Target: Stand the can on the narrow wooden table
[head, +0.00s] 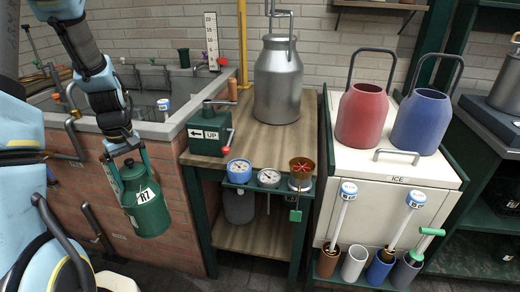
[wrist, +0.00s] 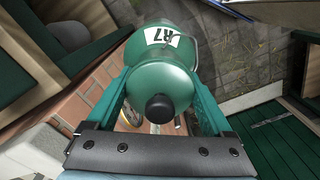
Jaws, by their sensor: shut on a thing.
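A green can (head: 150,220) with a white label reading R7 hangs upright in the air in the head view, left of the table and in front of a brick wall. My gripper (head: 128,160) is shut on its upper part. In the wrist view the can (wrist: 160,65) lies between both fingers (wrist: 160,95), its dark round knob facing the camera. The narrow wooden table (head: 250,150) has a green frame and stands to the right of the can. A large grey metal churn (head: 278,85) stands at the back of its top.
A green box marked UP (head: 208,135) sits at the table's left edge. Gauges (head: 240,168) and a brown cup (head: 301,168) line its front edge. Bare wood lies between them. A white ICE chest (head: 385,175) with a red can (head: 362,115) and a blue can (head: 422,122) stands to the right.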

